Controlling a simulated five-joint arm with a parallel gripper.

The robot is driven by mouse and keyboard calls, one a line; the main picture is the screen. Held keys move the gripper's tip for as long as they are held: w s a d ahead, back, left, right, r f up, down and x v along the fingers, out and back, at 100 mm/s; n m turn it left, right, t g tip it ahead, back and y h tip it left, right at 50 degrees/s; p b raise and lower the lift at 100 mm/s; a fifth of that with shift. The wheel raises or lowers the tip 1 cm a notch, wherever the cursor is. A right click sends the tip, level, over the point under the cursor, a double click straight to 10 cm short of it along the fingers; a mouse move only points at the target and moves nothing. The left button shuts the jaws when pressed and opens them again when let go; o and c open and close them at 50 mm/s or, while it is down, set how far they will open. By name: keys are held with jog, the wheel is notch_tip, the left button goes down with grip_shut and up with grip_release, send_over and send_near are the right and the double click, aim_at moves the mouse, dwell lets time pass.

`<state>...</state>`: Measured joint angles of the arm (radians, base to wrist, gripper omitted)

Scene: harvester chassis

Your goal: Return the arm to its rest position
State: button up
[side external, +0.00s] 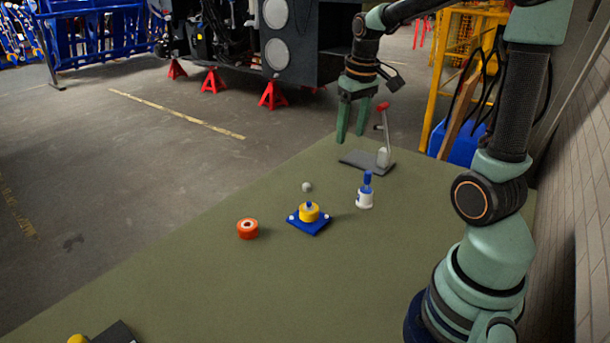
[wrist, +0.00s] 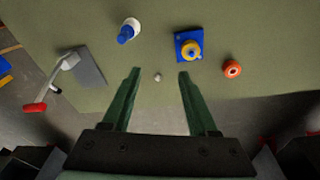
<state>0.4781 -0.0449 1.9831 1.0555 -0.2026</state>
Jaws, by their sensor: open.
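My gripper (side external: 351,122) is raised above the far part of the green table (side external: 190,235). Its two green fingers are apart and nothing is between them; the wrist view shows the open fingers (wrist: 159,75) too. My arm is stretched out from its base at the right, with the gripper pointing down. In the wrist view a small pale ball (wrist: 157,77) shows in the gap between the fingers, but it lies on the table below.
On the table are a blue plate (side external: 309,228) carrying a yellow ring (side external: 309,213), an orange ring (side external: 247,229), a white bottle with blue top (side external: 365,198), and a grey plate with a red-handled lever (side external: 383,120). A brick wall (side external: 590,180) is at right.

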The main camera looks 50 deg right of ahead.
jog(key=s+a+r+n+t, duration=0.1)
jog(key=s+a+t, duration=0.1)
jog(key=a, duration=0.6)
jog(key=s+a+r+n+t, duration=0.1)
jog(key=s+a+n+t, duration=0.1)
jog(key=a, duration=0.7)
jog(key=shift+s+r+y, duration=0.25)
jog(key=shift+s+y, duration=0.15)
